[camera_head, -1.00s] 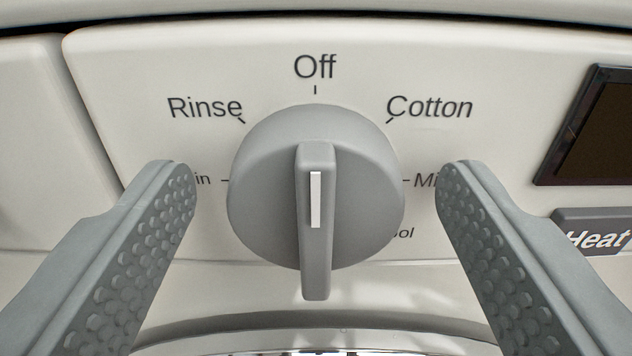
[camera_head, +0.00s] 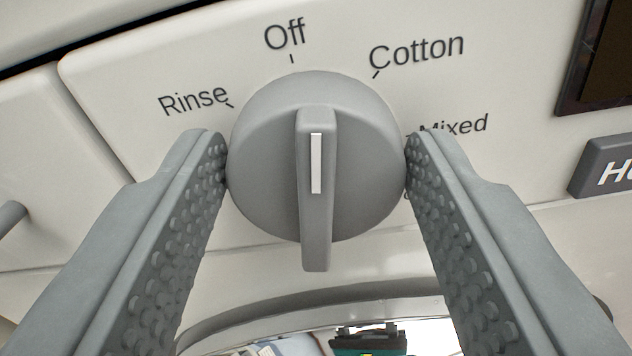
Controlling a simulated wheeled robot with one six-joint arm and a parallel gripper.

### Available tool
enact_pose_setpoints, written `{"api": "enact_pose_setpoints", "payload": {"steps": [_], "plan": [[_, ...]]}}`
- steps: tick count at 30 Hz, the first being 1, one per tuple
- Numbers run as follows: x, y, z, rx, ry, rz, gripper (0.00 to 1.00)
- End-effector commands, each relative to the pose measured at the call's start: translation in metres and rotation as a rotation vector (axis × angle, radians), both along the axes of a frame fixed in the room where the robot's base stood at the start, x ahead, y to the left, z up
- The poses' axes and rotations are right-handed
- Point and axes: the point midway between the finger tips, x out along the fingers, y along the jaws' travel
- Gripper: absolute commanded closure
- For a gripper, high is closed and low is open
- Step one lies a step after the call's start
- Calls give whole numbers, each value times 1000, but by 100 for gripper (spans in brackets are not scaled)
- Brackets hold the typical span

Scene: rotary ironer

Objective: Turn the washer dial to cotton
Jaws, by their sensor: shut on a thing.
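The round grey washer dial (camera_head: 265,150) is in the middle of the camera view. It has a raised grip bar with a white pointer line (camera_head: 316,163). The pointer sits between the Off mark (camera_head: 285,35) and the Cotton mark (camera_head: 417,53), nearer to Off. My gripper (camera_head: 316,158) is shut on the dial, one ridged finger against its left side and one against its right. The Rinse label (camera_head: 194,99) is at upper left and the Mixed label (camera_head: 455,126) at right. The fingers hide the lower labels.
The pale control panel (camera_head: 130,85) appears tilted in view. A dark display (camera_head: 595,65) is at upper right, with a grey Heat button (camera_head: 605,168), partly cut off, below it. A curved rim (camera_head: 330,302) lies under the dial, close to the fingers.

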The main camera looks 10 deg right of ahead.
Motion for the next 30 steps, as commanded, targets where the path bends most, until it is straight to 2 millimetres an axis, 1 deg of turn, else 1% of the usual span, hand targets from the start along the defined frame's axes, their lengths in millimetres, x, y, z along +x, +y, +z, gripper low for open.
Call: {"api": "enact_pose_setpoints", "payload": {"steps": [9,15,22,30], "plan": [[-1,-1,-1,254,-83,0,73],[-1,-2,-1,389,-126,0,73],[-1,-3,-2,494,-159,0,73],[-1,-3,-2,543,-176,0,73]]}}
